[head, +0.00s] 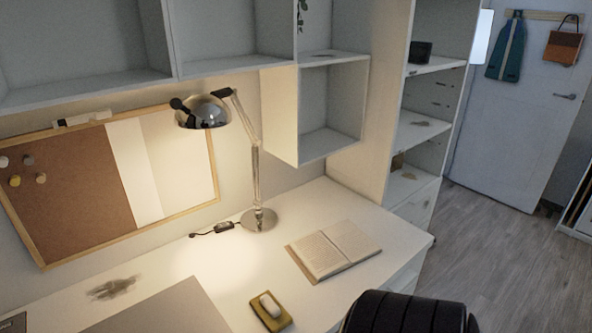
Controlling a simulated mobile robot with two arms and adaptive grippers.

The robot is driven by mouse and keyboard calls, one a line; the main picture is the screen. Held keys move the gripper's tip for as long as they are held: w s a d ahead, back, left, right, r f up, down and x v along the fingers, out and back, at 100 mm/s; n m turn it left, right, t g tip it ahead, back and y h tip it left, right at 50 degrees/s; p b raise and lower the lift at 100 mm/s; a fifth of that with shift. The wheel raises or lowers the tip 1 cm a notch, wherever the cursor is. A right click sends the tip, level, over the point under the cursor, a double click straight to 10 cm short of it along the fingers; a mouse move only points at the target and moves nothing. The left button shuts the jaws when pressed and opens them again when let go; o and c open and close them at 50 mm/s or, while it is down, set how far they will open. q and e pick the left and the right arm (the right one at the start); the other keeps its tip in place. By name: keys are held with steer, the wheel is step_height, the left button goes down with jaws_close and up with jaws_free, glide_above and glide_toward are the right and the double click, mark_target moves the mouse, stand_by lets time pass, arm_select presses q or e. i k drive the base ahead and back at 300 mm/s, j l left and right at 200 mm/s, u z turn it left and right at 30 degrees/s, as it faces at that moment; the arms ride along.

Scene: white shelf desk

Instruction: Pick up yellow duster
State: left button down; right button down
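The yellow duster (263,317) lies on the white desk near its front edge, at the bottom middle of the head view. It is a small mustard-yellow block with a pale rounded piece on top. Nothing touches it. Neither of my grippers shows in this view.
An open book (333,249) lies right of a lit desk lamp (258,219). A grey mat (165,312) lies left of the duster. A black chair back (408,314) stands at the front right. Shelves (330,110) hang above the desk. Floor (500,260) is clear at right.

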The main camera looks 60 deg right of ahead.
mark_target(275, 317)
steer(key=z, duration=1.7)
steer(key=k+l, duration=0.1)
steer(key=k, duration=0.2)
steer(key=z, duration=0.05)
